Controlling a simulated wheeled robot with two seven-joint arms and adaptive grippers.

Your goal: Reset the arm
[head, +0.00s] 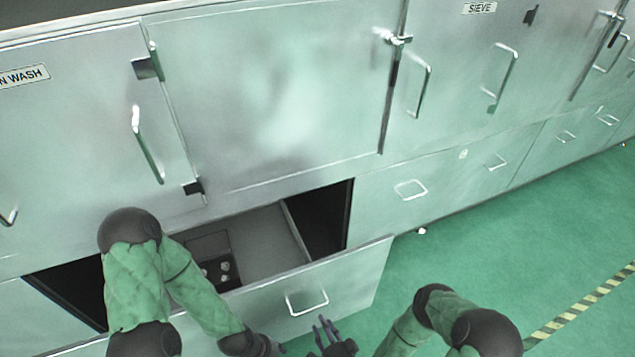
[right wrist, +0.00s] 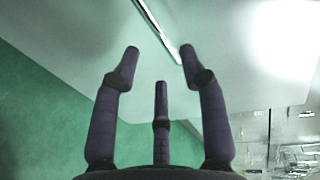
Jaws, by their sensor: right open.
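My right gripper (head: 325,328) is at the bottom edge of the head view, just in front of the open drawer's front panel and below its handle. In the right wrist view its dark fingers (right wrist: 160,75) are spread, with nothing between them. My left arm (head: 195,295) reaches across the left part of the open drawer, and its wrist is low near the drawer front. Only a small dark part of the left gripper (head: 270,346) shows at the bottom edge. Its fingers are hidden or out of frame.
An open drawer (head: 335,285) with a metal handle (head: 307,302) juts out from the grey cabinets. Small pale pieces (head: 224,272) lie in a dark tray inside it. Closed doors and drawers line the wall. Green floor (head: 480,240) is clear at the right, with a striped line (head: 580,308).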

